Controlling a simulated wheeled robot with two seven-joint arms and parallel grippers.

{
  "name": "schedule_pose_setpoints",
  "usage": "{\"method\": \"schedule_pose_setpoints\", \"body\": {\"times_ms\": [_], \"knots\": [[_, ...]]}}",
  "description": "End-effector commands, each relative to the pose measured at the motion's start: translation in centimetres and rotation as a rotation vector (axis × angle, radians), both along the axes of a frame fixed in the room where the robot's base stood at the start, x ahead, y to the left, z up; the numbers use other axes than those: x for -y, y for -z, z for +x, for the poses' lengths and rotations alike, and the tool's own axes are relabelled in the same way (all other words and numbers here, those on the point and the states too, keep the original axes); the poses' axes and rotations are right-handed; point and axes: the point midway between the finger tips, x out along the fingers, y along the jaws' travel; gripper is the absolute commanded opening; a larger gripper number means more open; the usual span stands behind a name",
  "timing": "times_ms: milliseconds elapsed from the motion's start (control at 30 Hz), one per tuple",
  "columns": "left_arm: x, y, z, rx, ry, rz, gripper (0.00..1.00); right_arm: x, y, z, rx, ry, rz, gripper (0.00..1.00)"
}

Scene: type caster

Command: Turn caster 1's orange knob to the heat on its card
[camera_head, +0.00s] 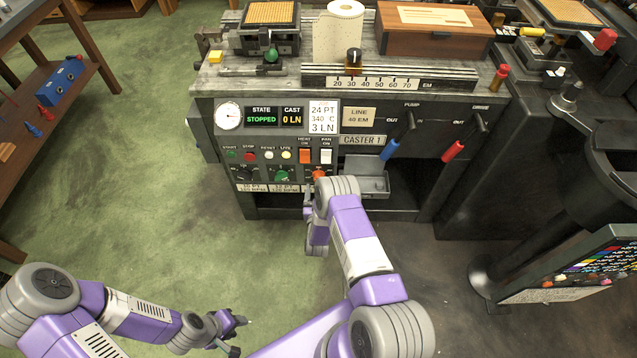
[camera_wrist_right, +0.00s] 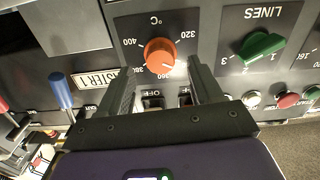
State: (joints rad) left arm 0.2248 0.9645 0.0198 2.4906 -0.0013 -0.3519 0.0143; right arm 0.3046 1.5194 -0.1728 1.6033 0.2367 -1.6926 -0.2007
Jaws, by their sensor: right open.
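Caster 1 (camera_head: 362,140) carries a card (camera_head: 323,117) reading 24 PT, 340 °C, 3 LN. Its orange knob (camera_head: 319,174) sits low on the panel, partly hidden by my right arm in the head view. In the right wrist view the orange knob (camera_wrist_right: 159,54) sits on a °C dial with 400 at left, 320 at right and 360 near the knob's lower edge. My right gripper (camera_wrist_right: 162,66) is open, with one finger on either side of the knob; contact is not clear. My left gripper (camera_head: 238,334) appears open and empty, low in the head view, away from the caster.
A green LINES knob (camera_wrist_right: 259,47) is beside the orange one. Heat and fan switches (camera_head: 316,156) are close by. Blue (camera_head: 390,149) and red (camera_head: 453,151) handles stick out at the right.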

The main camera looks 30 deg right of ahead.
Motion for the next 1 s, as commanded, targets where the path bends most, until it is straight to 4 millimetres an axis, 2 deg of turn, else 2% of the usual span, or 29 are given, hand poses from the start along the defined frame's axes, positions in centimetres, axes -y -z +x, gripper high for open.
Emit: {"method": "schedule_pose_setpoints", "body": {"times_ms": [100,300,867,1000], "knots": [[0.0,-0.9,0.0,0.0,0.0,0.0,0.39,-1.1,-0.1,-1.7,-0.003,-0.002,0.002,0.65],[0.0,-1.3,0.0,0.0,0.0,0.0,0.39,-2.0,-0.1,-3.3,0.0,-0.001,0.001,0.65],[0.0,-1.3,0.0,0.0,0.0,0.0,0.39,-2.1,0.0,-3.4,0.0,-0.001,0.001,0.65],[0.0,-1.6,0.0,0.0,0.0,0.0,0.39,-2.6,0.2,-3.3,-0.06,-0.021,0.06,0.65]]}}
